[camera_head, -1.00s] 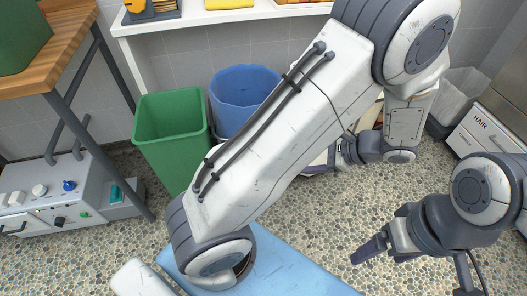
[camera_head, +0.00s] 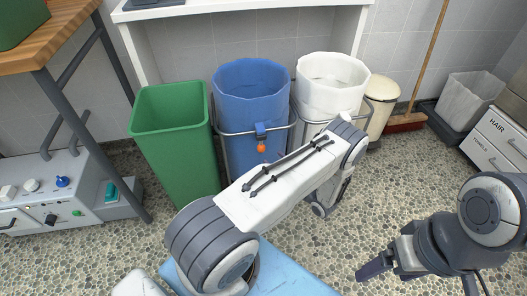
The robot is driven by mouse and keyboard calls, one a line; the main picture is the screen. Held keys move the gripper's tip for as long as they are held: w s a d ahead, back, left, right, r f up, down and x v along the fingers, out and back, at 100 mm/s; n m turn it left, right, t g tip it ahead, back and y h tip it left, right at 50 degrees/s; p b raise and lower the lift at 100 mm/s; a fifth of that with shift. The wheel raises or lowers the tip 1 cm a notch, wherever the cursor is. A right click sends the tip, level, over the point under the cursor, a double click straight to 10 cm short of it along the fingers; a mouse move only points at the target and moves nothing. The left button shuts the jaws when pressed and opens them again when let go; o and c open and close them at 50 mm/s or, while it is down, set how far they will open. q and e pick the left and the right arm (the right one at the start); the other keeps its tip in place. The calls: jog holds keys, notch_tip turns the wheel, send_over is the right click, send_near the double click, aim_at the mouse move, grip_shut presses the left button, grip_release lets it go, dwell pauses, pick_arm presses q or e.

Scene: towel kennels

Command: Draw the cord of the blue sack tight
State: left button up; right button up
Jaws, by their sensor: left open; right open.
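The blue sack (camera_head: 252,88) hangs open and upright in a wire stand, between a green bin and a white sack. The cord itself is too fine to make out. My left arm crosses in front of the sack's lower right part. Its fingers are hidden behind the arm, so I cannot see their distance from the cord lock. My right gripper (camera_head: 373,268) is open and empty above the floor at lower right, well away from the sack.
The green bin (camera_head: 172,122) stands close on the left and the white sack (camera_head: 329,82) close on the right. A cream pedal bin (camera_head: 380,108) and a broom (camera_head: 428,60) are further right. A wooden-topped table (camera_head: 48,50) is at left. Pebbled floor lies clear at right.

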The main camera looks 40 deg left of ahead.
aim_at(264, 150)
pick_arm(q)
jog(key=b+x, duration=0.1)
jog(key=x, duration=0.6)
jog(key=shift+a, duration=0.1)
grip_shut()
jog(key=shift+w, duration=0.1)
dwell(1.1)
